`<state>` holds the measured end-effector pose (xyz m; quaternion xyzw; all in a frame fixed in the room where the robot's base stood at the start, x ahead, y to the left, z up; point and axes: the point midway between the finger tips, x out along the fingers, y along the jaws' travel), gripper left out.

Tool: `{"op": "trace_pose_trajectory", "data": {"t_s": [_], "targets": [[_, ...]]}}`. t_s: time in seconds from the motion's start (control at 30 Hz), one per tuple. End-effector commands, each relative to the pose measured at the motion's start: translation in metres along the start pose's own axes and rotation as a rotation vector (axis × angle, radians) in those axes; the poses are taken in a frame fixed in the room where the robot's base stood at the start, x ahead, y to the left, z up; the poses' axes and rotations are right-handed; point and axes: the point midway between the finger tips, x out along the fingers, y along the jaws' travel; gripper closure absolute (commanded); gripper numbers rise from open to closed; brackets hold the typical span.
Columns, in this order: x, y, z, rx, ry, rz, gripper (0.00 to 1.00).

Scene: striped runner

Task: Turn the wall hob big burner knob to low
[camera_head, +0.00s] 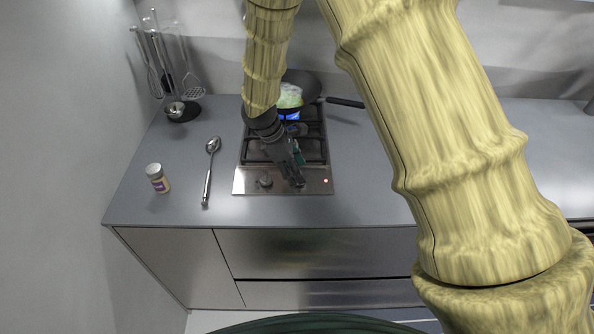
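The hob (250,150) is a narrow two-burner gas hob set in the worktop, with a steel front strip (247,187). One dark knob (265,181) shows on the left of the strip. A second knob, if there is one, is hidden by my gripper. My gripper (297,182) reaches down over the right part of the strip, close to or touching what is under it. Its fingertips are dark and small, so their gap is unclear. A blue flame glow (290,116) shows at the back burner, under a dark pan (313,84).
The pan holds pale green food (289,96), and its handle (345,102) points right. A utensil stand (183,111) is at back left. Worktop right of the hob is partly hidden by my arm.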

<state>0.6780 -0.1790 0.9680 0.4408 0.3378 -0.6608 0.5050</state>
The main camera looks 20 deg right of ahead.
Motion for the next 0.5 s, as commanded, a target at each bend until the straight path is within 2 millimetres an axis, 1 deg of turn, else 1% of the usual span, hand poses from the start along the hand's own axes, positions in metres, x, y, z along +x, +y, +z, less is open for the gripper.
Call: {"op": "trace_pose_trajectory", "data": {"t_s": [0.3,0.5], "targets": [[-0.056,0.001,0.0,0.001,0.003,0.004,0.46],[-0.088,0.001,0.0,0.0,0.002,0.003,0.46]]}}
